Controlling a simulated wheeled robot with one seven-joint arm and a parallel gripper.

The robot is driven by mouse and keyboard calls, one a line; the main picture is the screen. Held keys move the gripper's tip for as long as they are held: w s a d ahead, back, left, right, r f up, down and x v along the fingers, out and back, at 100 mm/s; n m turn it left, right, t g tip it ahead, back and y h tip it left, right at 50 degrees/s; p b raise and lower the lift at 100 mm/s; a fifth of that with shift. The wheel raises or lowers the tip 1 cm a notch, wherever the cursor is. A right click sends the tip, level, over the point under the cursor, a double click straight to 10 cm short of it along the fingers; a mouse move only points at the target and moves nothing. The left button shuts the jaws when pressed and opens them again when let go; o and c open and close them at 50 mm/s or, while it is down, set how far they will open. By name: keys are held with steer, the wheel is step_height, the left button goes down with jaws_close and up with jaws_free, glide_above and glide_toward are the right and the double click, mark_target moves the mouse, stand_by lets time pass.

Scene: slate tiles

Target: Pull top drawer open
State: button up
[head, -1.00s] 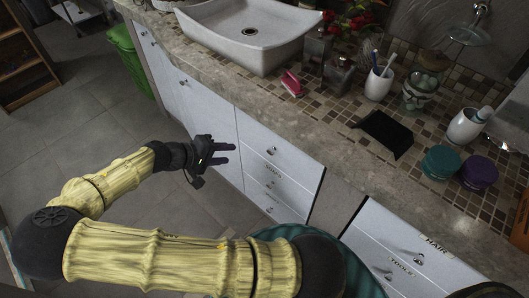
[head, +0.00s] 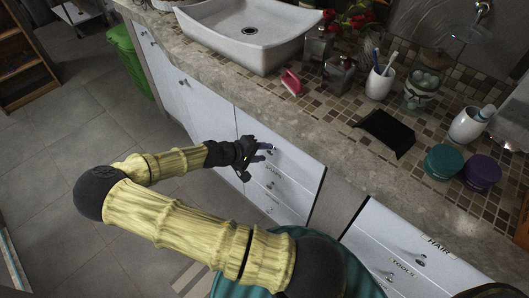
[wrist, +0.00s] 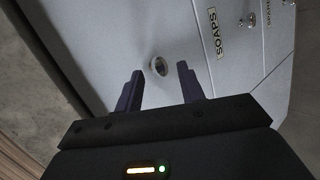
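The top drawer (head: 297,166) is a white front in the stack below the stone counter, and it looks closed. Its small round metal knob (wrist: 159,67) shows in the wrist view between and just beyond my two fingertips. My gripper (wrist: 161,77) is open, with dark purple fingers to either side of the knob; I cannot tell whether they touch it. In the head view my gripper (head: 262,152) is close in front of the top drawer and partly covers its knob area. A SOAPS label (wrist: 219,38) is on the drawer below, right of the seam in the wrist view.
More drawers labelled HAIR and TOOLS (head: 402,268) are at the right. Tiled floor (head: 75,150) is free at left.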

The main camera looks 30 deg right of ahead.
steer(key=shift+d+f, duration=0.35)
steer(key=shift+d, duration=0.15)
jaws_close()
steer(key=shift+a, duration=0.15)
